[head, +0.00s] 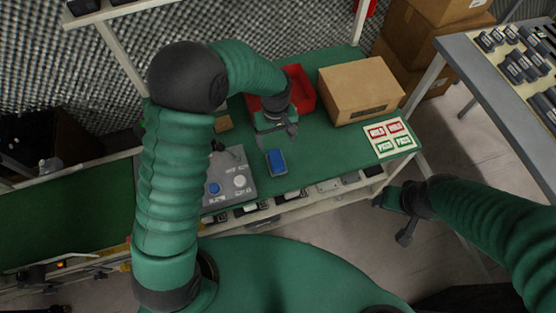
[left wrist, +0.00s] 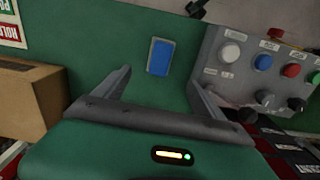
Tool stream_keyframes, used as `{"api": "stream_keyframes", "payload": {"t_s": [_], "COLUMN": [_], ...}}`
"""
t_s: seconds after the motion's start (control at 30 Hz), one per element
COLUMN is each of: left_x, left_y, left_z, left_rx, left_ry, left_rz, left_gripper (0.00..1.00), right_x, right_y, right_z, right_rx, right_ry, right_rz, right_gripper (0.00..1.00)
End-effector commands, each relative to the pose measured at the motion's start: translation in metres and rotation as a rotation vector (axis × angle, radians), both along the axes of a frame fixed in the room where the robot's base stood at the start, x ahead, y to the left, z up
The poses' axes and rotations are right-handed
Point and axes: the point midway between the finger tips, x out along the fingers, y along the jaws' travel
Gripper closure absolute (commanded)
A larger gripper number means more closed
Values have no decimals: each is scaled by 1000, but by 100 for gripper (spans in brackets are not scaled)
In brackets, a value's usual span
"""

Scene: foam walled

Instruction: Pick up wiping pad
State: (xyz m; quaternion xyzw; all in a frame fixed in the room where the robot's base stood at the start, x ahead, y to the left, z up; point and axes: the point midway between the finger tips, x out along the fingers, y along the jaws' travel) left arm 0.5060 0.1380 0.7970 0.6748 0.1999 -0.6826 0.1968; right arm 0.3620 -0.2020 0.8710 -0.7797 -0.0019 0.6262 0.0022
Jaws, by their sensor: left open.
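A small blue pad with a grey edge, which looks like the wiping pad (head: 276,162), lies flat on the green bench top (head: 320,150) near its front edge. It also shows in the left wrist view (left wrist: 160,57), between and beyond the fingers. My left gripper (head: 277,137) is open and empty, just behind the pad in the head view and apart from it. In the left wrist view the two fingers of the left gripper (left wrist: 160,92) stand wide apart. My right gripper (head: 397,214) hangs off the bench at the lower right, its jaws too unclear to judge.
A grey control box (head: 228,183) with buttons stands left of the pad. A red bin (head: 301,90) and a cardboard box (head: 360,90) stand behind and to the right. A label sheet (head: 390,138) lies at the right end. Bench around the pad's right side is clear.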

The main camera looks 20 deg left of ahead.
Motion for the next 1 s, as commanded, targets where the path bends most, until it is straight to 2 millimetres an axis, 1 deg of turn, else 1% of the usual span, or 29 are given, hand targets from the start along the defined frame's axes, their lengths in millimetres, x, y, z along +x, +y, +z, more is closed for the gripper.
{"api": "stream_keyframes", "payload": {"t_s": [0.03, 0.2, 0.33, 0.53, 0.7, 0.77, 0.83, 1.0], "left_x": [-2, -1, 0, 3, 8, 8, 8, 8], "left_y": [-1, -1, -2, -1, 5, 5, 5, 5], "left_z": [-14, -60, -88, -109, -140, -147, -150, -150], "left_rx": [0, 1, 2, 5, 4, 4, 5, 4], "left_ry": [5, 4, 4, 3, 4, 3, 2, 0], "left_rz": [-2, -3, -5, -4, -6, -5, -5, -5], "left_gripper": [20, 20, 20, 20, 20, 20, 20, 20], "right_x": [0, -1, -1, 0, 0, 0, 0, 0], "right_y": [0, 0, 0, 0, 0, 0, 0, 0], "right_z": [-2, -8, -11, -13, -17, -17, -18, -17], "right_rx": [0, 0, 0, 0, 0, 0, 0, 0], "right_ry": [0, 0, 0, 0, 0, 0, 0, 0], "right_rz": [0, 0, 0, 0, 0, 0, 0, 0], "right_gripper": [39, 39, 39, 39, 39, 39, 39, 39]}}
